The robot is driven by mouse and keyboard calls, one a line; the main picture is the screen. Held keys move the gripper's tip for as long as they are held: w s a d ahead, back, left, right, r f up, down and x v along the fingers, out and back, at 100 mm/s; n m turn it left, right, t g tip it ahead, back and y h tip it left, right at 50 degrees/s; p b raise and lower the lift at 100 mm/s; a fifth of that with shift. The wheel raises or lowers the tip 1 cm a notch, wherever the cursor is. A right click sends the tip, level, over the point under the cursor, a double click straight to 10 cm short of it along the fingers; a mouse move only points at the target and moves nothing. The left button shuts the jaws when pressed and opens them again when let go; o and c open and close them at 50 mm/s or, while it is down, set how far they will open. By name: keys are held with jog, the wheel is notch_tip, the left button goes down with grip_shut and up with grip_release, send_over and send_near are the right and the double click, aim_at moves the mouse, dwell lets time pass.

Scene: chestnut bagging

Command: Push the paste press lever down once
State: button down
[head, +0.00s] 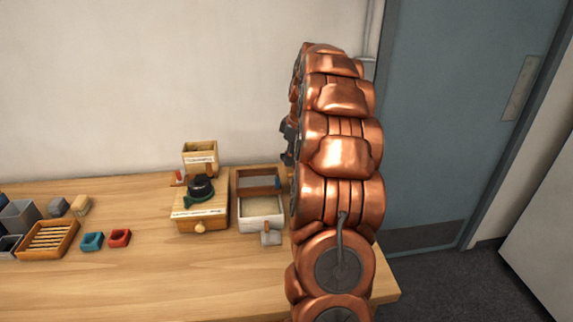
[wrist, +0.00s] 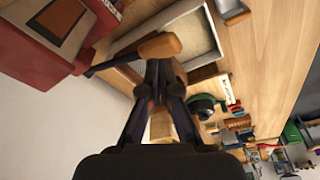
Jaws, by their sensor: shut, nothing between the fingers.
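In the wrist view, a lever with a dark rod and a rounded wooden grip (wrist: 160,46) reaches out from beside a red machine (wrist: 40,38), which looks like the paste press. My gripper (wrist: 160,68) is shut and empty. Its fingertips appear right at the wooden grip in the picture; I cannot tell whether they touch it. In the head view, my copper arm stands upright at the right end of the table and hides the press and lever. My fingertips are hidden there too.
A pale-filled tray (head: 262,226) and a wooden box with a dark green-and-black device (head: 200,187) stand left of my arm. Farther left are a slatted wooden tray (head: 48,240) and small teal (head: 92,241) and red (head: 119,238) blocks. The front table is clear.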

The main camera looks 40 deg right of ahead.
aim_at(291, 171)
jog(key=shift+s+f+b, duration=0.1)
jog(key=shift+f+b, duration=0.6)
jog(key=shift+f, duration=0.5)
jog(key=shift+s+f+b, duration=0.1)
jog(key=shift+f+b, duration=0.65)
jog(key=shift+f, duration=0.35)
jog(key=shift+s+a+f+b, duration=0.15)
jog(key=shift+f+b, duration=0.65)
jog(key=shift+f, duration=0.3)
jog(key=shift+s+f+b, duration=0.15)
jog(key=shift+f+b, duration=0.55)
jog(key=shift+f, duration=0.3)
jog(key=shift+a+f, duration=0.1)
